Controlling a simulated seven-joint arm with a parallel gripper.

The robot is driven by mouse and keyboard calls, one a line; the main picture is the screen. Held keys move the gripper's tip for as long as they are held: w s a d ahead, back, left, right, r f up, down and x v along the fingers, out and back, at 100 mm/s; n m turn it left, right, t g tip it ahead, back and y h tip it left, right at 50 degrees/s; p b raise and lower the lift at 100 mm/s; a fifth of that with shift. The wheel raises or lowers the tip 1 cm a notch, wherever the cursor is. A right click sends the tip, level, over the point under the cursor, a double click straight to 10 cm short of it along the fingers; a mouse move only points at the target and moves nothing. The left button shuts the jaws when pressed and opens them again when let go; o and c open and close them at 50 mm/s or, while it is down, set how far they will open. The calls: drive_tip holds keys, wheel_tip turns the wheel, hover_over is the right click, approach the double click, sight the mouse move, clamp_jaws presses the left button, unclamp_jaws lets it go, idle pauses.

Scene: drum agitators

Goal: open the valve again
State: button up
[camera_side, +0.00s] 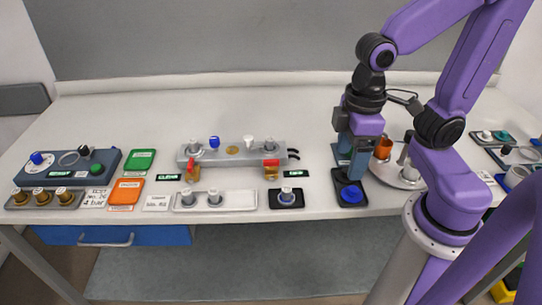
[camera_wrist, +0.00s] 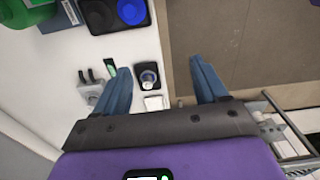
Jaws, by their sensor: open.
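A grey manifold block (camera_side: 232,155) lies mid-table in the side view. Two brass valves with red handles, a left one (camera_side: 190,170) and a right one (camera_side: 271,168), sit at its front edge. A blue knob (camera_side: 214,141) and a white knob (camera_side: 250,141) stand on top. I cannot tell which valve the task means. My gripper (camera_side: 350,172) is right of the manifold, pointing down above a black base with a blue round cap (camera_side: 351,194). In the wrist view my gripper (camera_wrist: 162,85) has its fingers wide apart with nothing held. A small knob on a black plate (camera_wrist: 148,77) shows between them, lower down.
A black plate with a grey knob (camera_side: 287,197) and a grey tray with pegs (camera_side: 214,200) lie along the front edge. A round tray with an orange cup (camera_side: 383,148) stands close right of my gripper. Green (camera_side: 140,160) and orange (camera_side: 127,191) pads lie left.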

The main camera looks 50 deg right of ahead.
drive_tip(key=w+a+r+m, duration=0.2)
drive_tip(key=w+r+m, duration=0.1)
drive_tip(key=w+m, duration=0.7)
wheel_tip(320, 180, up, 2)
drive_tip(key=m, duration=0.8)
hover_over(271, 160)
wheel_tip(271, 160, down, 17)
drive_tip(key=shift+d+f, duration=0.1)
drive_tip(key=c, duration=1.1)
